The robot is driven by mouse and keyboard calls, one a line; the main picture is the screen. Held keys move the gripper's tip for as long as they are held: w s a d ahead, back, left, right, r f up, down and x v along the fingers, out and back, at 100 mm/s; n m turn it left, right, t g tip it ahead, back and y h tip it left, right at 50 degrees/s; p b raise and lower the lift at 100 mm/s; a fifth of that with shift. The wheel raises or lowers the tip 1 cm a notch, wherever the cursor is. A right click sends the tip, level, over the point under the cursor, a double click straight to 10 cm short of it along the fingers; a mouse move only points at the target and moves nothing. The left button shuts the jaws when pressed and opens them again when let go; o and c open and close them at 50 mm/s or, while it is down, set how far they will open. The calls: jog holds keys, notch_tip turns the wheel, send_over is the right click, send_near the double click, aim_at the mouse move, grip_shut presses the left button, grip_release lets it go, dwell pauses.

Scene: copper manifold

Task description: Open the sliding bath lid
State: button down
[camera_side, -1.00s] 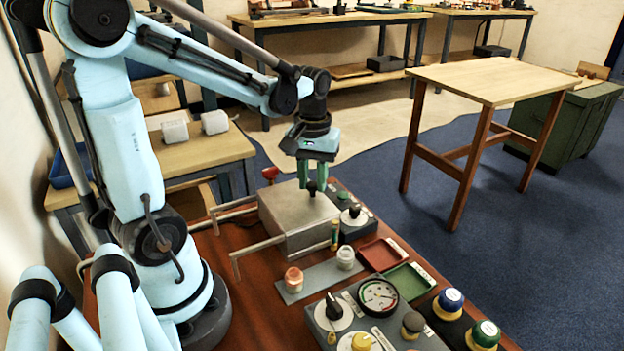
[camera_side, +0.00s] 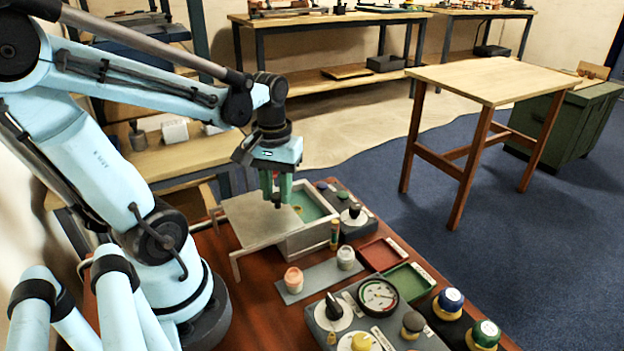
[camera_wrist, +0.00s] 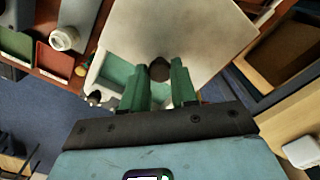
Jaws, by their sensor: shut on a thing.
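The bath lid (camera_side: 248,219) is a flat grey metal plate, lying to the left over its side rails. It also shows in the wrist view (camera_wrist: 185,38). The bath (camera_side: 312,236) is a grey metal box, now partly uncovered, with green liquid inside at its right part. My gripper (camera_side: 276,196) has green fingers and is shut on the lid's dark knob near the lid's right edge. In the wrist view my gripper (camera_wrist: 160,80) has a finger on each side of the dark round knob (camera_wrist: 159,69).
An orange-topped jar (camera_side: 293,279) and a white-topped jar (camera_side: 345,258) stand on a grey strip in front of the bath. A red tray (camera_side: 381,254) and a green tray (camera_side: 409,283) lie to the right. A panel with a gauge (camera_side: 378,295) and knobs is at the front.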

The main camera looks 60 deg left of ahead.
aim_at(269, 210)
jog(key=shift+s, duration=1)
jog(key=c, duration=0.9)
grip_release()
jog(key=shift+o, duration=0.2)
notch_tip(269, 210, up, 12)
jog(key=w+d+f+m+t, duration=0.7)
jog(key=w+d+f+m, duration=0.1)
jog(key=d+m, duration=0.1)
jog(key=shift+w+d, duration=0.3)
jog(key=shift+d, duration=0.45)
